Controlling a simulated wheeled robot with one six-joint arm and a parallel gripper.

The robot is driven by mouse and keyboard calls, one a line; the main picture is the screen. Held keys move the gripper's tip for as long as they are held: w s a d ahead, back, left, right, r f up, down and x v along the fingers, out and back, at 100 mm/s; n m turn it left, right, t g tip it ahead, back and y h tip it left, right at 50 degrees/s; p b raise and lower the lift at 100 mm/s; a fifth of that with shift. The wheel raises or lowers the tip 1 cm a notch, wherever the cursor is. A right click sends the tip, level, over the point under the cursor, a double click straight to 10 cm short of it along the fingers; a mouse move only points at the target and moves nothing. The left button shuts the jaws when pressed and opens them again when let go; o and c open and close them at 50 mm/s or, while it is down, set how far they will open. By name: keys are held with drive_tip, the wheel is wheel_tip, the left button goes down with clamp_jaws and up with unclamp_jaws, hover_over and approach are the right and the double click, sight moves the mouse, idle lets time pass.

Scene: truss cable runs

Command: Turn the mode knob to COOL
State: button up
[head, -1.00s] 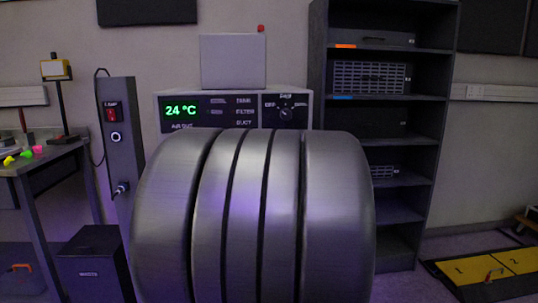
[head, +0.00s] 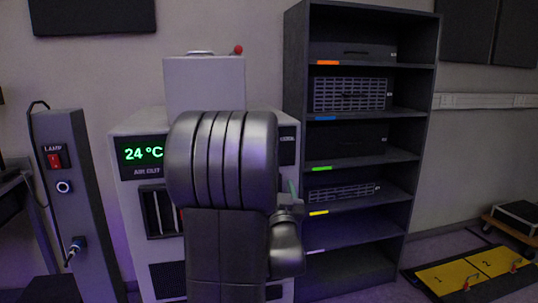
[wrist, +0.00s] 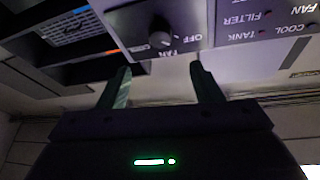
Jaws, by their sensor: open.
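In the head view my arm hides the knob and most of the gripper. The cooling unit (head: 128,128) shows a green 24 °C display (head: 143,153) above the words AIR OUT.
Status labels FILTER, TANK, COOL and FAN (wrist: 268,30) with small lamps sit beside the knob panel. A dark shelf rack (head: 297,100) with equipment stands close on the right. A lamp-switch post (head: 62,190) stands at left. Yellow numbered floor plates (head: 470,272) lie at right.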

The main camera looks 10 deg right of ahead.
drive_tip(key=p+x, duration=0.1)
drive_tip(key=x, duration=1.1)
drive_tip(key=shift+p, duration=0.3)
drive_tip(key=shift+a, duration=0.1)
drive_tip(key=c, duration=1)
